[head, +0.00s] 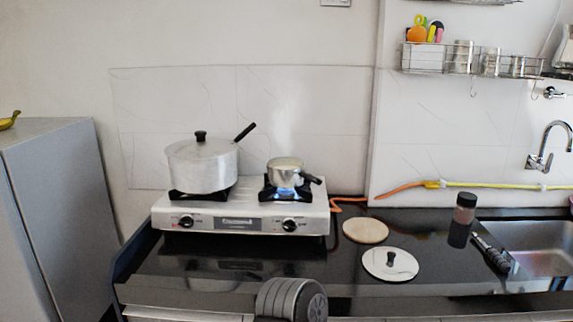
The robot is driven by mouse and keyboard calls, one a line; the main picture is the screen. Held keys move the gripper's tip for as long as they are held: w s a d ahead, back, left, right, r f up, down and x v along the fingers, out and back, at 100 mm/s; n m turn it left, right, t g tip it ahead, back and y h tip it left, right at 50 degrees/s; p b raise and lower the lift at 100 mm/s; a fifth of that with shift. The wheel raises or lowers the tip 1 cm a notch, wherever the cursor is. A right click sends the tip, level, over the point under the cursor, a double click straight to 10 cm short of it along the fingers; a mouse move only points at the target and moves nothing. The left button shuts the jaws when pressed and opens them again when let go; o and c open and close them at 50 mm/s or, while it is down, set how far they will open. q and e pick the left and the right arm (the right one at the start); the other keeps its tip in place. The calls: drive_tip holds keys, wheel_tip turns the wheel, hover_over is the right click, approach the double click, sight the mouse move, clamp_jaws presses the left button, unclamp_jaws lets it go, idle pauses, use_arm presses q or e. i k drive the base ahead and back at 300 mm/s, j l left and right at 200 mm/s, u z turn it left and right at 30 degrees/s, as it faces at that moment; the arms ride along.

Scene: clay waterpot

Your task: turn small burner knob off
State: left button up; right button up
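The two-burner stove (241,208) stands on the black counter. Its right knob (291,224) is on the front panel, below the small burner (287,190), where a blue flame burns. A small steel pot (285,172) with a dark handle sits over that flame, and faint steam rises from it. The left knob (186,221) is below the large lidded pot (202,166). The exact turn of either knob is too small to tell. No gripper fingers show; a grey ribbed part at the bottom middle may be a link of mine.
A round wooden board (366,230) and a white lid with a dark knob (390,265) lie right of the stove. A dark jar (465,207) and a black tool (491,252) are near the sink (545,262). An orange hose (400,188) runs behind. The counter before the stove is mostly clear.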

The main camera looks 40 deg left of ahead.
sight(289, 226)
drive_tip(key=u, duration=1.6)
